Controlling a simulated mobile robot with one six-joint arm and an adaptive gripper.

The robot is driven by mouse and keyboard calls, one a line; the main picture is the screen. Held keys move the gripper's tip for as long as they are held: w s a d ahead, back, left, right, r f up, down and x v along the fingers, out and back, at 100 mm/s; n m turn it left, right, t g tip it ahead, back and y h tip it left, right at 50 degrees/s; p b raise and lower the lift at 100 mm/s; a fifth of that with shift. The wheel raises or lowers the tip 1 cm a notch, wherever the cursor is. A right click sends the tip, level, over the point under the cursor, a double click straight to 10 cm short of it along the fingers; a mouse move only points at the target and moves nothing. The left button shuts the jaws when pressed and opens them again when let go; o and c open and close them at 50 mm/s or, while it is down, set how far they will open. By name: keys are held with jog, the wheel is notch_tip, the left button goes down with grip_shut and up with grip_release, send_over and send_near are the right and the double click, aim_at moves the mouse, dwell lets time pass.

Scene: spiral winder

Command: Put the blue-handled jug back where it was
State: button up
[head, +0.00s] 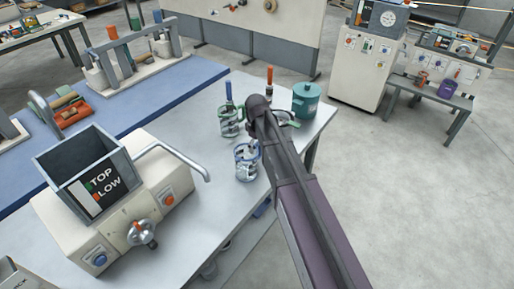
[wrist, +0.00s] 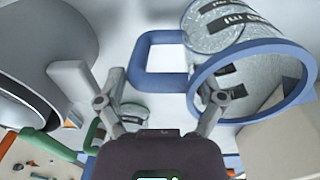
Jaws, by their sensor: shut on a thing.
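The blue-handled jug (head: 247,163) is clear with a blue rim and dark markings. In the head view it is at the near right part of the grey table, just left of my arm. In the wrist view the jug (wrist: 245,75) fills the upper right, tilted in the picture, with its blue handle (wrist: 150,65) reaching between my fingers. My gripper (wrist: 150,100) is shut on this jug. In the head view my arm hides most of the gripper. I cannot tell whether the jug's base touches the table.
A green-handled jug (head: 231,122) stands just behind the blue one. A teal lidded pot (head: 306,100) stands near the table's right edge. A cream machine with a grey hopper (head: 88,180) takes up the left. Bare grey table (head: 215,205) lies in front of the jug.

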jog(key=shift+f, duration=0.2)
jog(key=o, duration=1)
jog(key=shift+o, duration=0.2)
jog(key=shift+r, duration=0.15)
notch_tip(320, 180, up, 12)
jog(key=p, duration=1.2)
jog(key=shift+s, duration=0.2)
jog(key=s+d+m, duration=1)
jog(key=s+d, duration=0.5)
jog(key=s, duration=0.3)
jog(key=shift+d, duration=0.15)
